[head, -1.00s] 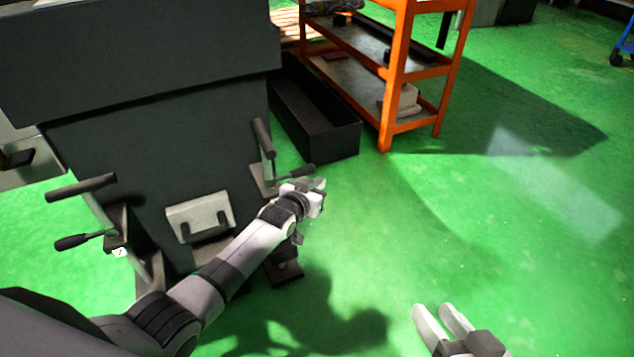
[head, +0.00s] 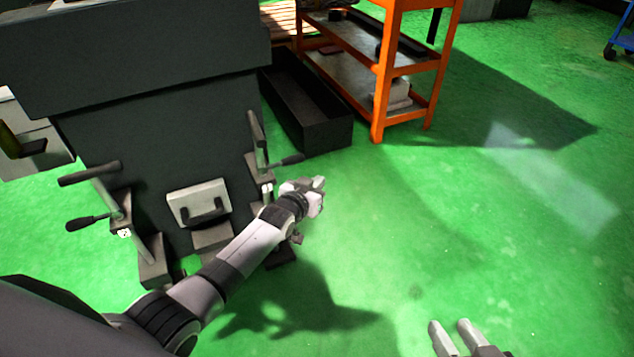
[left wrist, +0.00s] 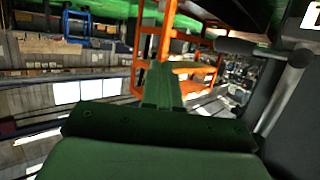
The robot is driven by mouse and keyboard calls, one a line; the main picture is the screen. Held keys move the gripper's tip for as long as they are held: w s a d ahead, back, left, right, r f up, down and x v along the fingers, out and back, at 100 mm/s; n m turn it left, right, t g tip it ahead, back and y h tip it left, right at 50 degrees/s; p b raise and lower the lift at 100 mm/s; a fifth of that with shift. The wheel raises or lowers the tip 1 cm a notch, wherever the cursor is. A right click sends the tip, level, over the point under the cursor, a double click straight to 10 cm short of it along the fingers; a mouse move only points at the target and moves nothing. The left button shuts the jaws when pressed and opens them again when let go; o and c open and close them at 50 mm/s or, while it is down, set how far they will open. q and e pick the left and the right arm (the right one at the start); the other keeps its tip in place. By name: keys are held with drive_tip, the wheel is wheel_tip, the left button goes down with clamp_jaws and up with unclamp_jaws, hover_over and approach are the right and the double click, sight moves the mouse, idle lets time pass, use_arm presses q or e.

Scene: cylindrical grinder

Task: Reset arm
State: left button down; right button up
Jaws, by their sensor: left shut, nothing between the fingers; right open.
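My left arm reaches from the lower left across the front of the dark grey machine (head: 160,125) in the head view. My left gripper (head: 320,184) is at its end, shut and empty, over the green floor just right of the machine's right-hand lever (head: 285,161). In the left wrist view the gripper (left wrist: 160,85) shows as a dark green shape in the middle. My right gripper (head: 450,330) is at the bottom edge of the head view, open and empty, with its two fingers apart above the floor. The rest of the right arm is out of view.
A second lever (head: 90,174) stands on the machine's left side. A long black open box (head: 325,130) lies right of the machine, beside an orange shelf rack (head: 378,90). A blue cart (head: 622,35) is at the far right. The green floor (head: 480,220) is clear.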

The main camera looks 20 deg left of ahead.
use_arm(q)
drive_tip(key=shift+s+d, duration=0.1)
use_arm(e)
drive_tip(key=shift+s+d, duration=0.1)
drive_tip(key=shift+d, duration=0.05)
